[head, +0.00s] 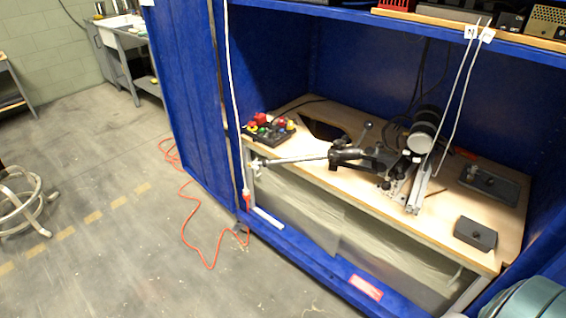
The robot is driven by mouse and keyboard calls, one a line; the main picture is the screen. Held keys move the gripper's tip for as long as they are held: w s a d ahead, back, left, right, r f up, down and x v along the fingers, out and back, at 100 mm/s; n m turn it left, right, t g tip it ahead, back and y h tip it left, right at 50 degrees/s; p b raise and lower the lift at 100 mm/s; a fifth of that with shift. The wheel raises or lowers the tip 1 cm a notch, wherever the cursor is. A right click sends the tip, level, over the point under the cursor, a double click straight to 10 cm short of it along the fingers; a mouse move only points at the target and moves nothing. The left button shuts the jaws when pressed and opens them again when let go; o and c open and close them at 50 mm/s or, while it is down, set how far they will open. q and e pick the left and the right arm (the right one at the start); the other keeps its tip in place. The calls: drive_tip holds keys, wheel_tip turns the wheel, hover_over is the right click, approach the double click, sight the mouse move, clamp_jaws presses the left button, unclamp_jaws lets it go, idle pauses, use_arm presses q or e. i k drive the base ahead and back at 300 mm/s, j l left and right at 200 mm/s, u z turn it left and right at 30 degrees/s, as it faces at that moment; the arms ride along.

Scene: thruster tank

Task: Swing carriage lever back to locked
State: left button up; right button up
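A dark carriage mechanism (378,160) sits on the wooden bench top inside the blue enclosure, right of the middle of the head view. A short dark lever (362,135) with a ball knob rises from it, tilted up and to the right. A long silver rod (300,159) reaches left from the dark body to the bench's front left edge. I cannot tell which of these is the carriage lever, or whether it is locked. Neither of my grippers is in view.
A button box (268,131) stands at the bench's left end. A grey cylinder (424,130) stands behind the mechanism. Two dark blocks (475,233) (489,185) lie to the right. White cords (463,80) hang in front. An orange cable (208,262) crosses the open floor.

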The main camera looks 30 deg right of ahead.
sight(402, 176)
drive_tip(key=z, duration=1.65)
